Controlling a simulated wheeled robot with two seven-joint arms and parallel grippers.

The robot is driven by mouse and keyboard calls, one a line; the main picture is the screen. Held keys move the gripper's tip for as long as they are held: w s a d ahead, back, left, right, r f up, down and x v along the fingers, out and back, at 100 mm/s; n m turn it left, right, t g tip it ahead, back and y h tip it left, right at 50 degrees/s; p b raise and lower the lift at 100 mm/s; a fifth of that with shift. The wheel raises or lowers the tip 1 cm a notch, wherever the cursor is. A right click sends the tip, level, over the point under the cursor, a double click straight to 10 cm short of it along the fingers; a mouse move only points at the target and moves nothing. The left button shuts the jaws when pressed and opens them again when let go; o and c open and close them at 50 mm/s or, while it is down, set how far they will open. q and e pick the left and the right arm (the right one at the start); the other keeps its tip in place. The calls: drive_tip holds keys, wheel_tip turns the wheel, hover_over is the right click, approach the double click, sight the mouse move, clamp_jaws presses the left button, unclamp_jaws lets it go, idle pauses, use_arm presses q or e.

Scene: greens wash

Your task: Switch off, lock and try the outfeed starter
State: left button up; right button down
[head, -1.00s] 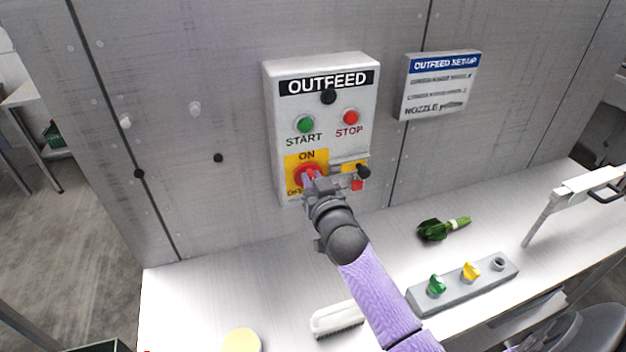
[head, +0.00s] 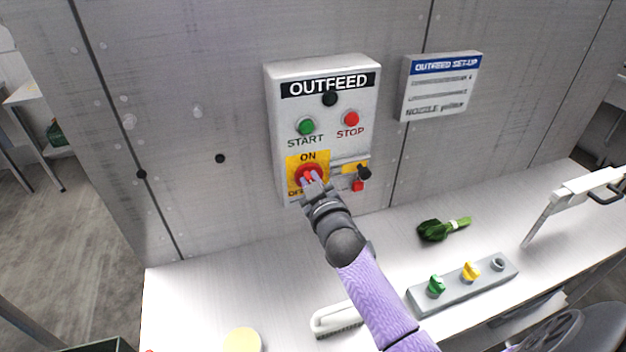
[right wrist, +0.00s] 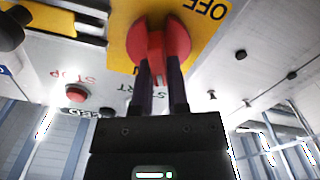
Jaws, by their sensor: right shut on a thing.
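The grey OUTFEED starter box (head: 372,104) is on the wall, with a green START button (head: 306,126), a red STOP button (head: 351,119) and a dark round lamp or knob (head: 330,98). My right gripper (head: 311,178) is shut on the red rotary switch (head: 298,172), on a yellow plate marked ON above and OFF at lower left. In the right wrist view both fingers hold the grip bar of the red switch (right wrist: 160,40). A red padlock-like piece (head: 358,185) and a black knob (head: 364,172) sit right of the switch. My left gripper is out of view.
An OUTFEED SET-UP sign (head: 440,85) is on the wall. The bench (head: 220,290) holds a white brush (head: 336,319), a yellowish disc (head: 242,341), a grey block (head: 462,287) with green and yellow nozzles, a leafy bundle (head: 440,229) and a white long-handled tool (head: 585,190).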

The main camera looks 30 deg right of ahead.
drive_tip(key=n, duration=0.8)
drive_tip(key=f+n, duration=0.1)
drive_tip(key=n, duration=0.3)
drive_tip(key=shift+a+n, duration=0.3)
idle(0.3)
drive_tip(key=c, duration=0.6)
unclamp_jaws()
drive_tip(key=shift+w, duration=0.1)
drive_tip(key=v, duration=1)
drive_tip(key=shift+d, duration=0.1)
